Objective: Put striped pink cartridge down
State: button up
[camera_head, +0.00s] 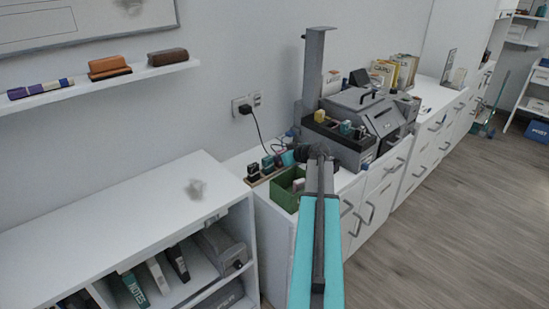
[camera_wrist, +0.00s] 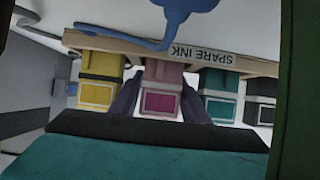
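The pink cartridge (camera_wrist: 161,90) has a magenta label and stands in line with other cartridges at the wooden rack marked SPARE INK (camera_wrist: 150,50), in the wrist view. My gripper (camera_wrist: 161,98) has one dark finger on each side of it, and both appear to touch its sides. Whether its base rests on the rack is hidden. In the head view the rack (camera_head: 262,178) is on the white desk, and my gripper is at its right end, mostly hidden by my arm.
A yellow cartridge (camera_wrist: 97,80) is left of the pink one; a teal cartridge (camera_wrist: 220,95) and a black one (camera_wrist: 259,100) are right. A blue object (camera_wrist: 180,18) lies beyond the rack. A green box (camera_head: 284,195) stands close by. A grey machine (camera_head: 350,140) is behind my arm.

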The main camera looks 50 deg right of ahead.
jog(key=shift+r, duration=0.2)
jog(key=v, duration=1.2)
jog(key=shift+r, duration=0.1)
dwell(0.7)
